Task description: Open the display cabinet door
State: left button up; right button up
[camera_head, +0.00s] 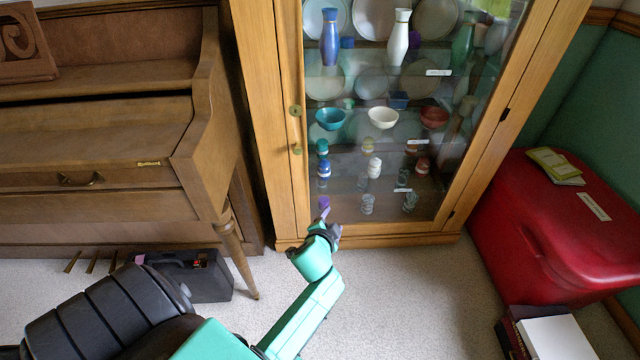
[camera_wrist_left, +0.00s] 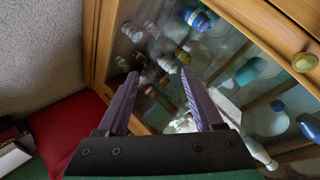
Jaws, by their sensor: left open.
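The wooden display cabinet (camera_head: 266,120) stands right of the piano. Its glass door (camera_head: 345,160) looks shut. A small round brass knob (camera_head: 297,150) sits on the left part of the door frame, below a brass plate (camera_head: 295,110). My left gripper (camera_head: 325,212) is in front of the lower left part of the door, below and a little right of the knob. In the left wrist view my left gripper (camera_wrist_left: 158,84) has its two purple fingers apart with nothing between them. There the knob (camera_wrist_left: 305,62) shows at the right edge, away from the fingers. My right gripper is not in view.
The upright piano (camera_head: 90,150) stands on the left, with a black case (camera_head: 205,280) on the carpet under it. A red chest (camera_head: 560,235) stands right of the cabinet, with books (camera_head: 555,335) in front. Bare carpet (camera_head: 400,300) lies before the cabinet.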

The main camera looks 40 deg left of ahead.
pick_arm(q)
jog(key=a+r+n+t+y+b, duration=0.1)
jog(key=a+r+t+y+b, duration=0.25)
jog(key=a+r+b, duration=0.35)
jog(key=n+y+b, duration=0.1)
jog(key=y+b, duration=0.2)
jog(key=y, duration=0.1)
send_near(298, 152)
jog(key=shift+g+h, duration=0.25)
jog(key=x, duration=0.4)
jog(key=shift+w+r+b, duration=0.1)
jog(key=shift+r+b, duration=0.2)
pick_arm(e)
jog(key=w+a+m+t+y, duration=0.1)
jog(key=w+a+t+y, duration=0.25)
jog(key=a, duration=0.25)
pick_arm(q)
jog(key=shift+x, duration=0.85)
jog(key=b+x, duration=0.1)
jog(key=x, duration=0.3)
jog(key=shift+w+a, duration=0.25)
jog(key=shift+a, duration=0.05)
grip_shut()
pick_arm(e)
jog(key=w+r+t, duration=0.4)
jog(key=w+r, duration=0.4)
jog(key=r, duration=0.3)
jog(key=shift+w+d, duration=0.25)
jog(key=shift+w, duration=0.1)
